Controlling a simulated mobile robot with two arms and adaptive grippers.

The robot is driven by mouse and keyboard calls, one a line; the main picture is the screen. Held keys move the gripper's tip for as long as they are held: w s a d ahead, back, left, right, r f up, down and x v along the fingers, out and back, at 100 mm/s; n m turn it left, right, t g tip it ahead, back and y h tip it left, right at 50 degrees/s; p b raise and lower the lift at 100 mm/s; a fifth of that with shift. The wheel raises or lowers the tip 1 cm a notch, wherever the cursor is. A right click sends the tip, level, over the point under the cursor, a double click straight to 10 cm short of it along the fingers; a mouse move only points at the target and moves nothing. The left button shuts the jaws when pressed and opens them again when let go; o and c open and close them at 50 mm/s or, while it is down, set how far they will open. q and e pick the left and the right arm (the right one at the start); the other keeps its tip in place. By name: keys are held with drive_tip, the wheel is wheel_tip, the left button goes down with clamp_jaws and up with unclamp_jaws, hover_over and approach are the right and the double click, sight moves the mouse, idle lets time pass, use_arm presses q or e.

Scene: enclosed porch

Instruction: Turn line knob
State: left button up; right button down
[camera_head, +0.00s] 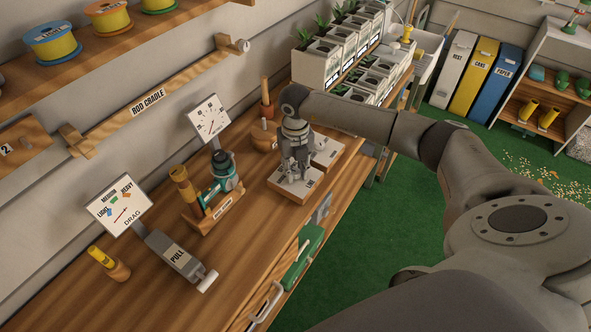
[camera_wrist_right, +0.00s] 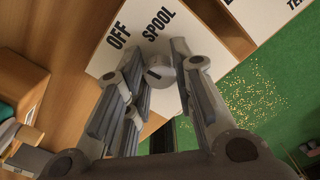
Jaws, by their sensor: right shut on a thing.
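A pale round knob (camera_wrist_right: 160,68) stands on a white panel (camera_wrist_right: 130,40) marked OFF and SPOOL in the right wrist view. My right gripper (camera_wrist_right: 158,88) has its fingers on both sides of the knob and is shut on it. In the head view the right gripper (camera_head: 292,172) points down over the wood-edged white panel (camera_head: 294,190) on the bench, and it hides the knob. The knob's exact pointing direction is hard to read. My left gripper is not in view.
The wooden bench (camera_head: 150,280) also carries a reel on a stand (camera_head: 212,195), a grey PULL device (camera_head: 172,255) and a DRAG dial sign (camera_head: 119,205). Planter boxes (camera_head: 325,62) sit beyond. Green floor (camera_head: 400,225) lies right of the bench.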

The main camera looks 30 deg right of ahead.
sight(295, 171)
drive_tip(key=n+b, duration=0.4)
drive_tip(key=shift+w+f+n+b, duration=0.1)
drive_tip(key=shift+f+n+b, duration=0.05)
drive_tip(key=shift+n+b, duration=0.25)
drive_tip(key=shift+r+n+b, duration=0.2)
drive_tip(key=shift+n+b, duration=1.1)
drive_tip(key=shift+n, duration=0.5)
drive_tip(key=c, duration=1.2)
unclamp_jaws()
drive_tip(key=shift+a, duration=0.1)
drive_tip(key=shift+r, duration=0.15)
wheel_tip(295, 171, up, 12)
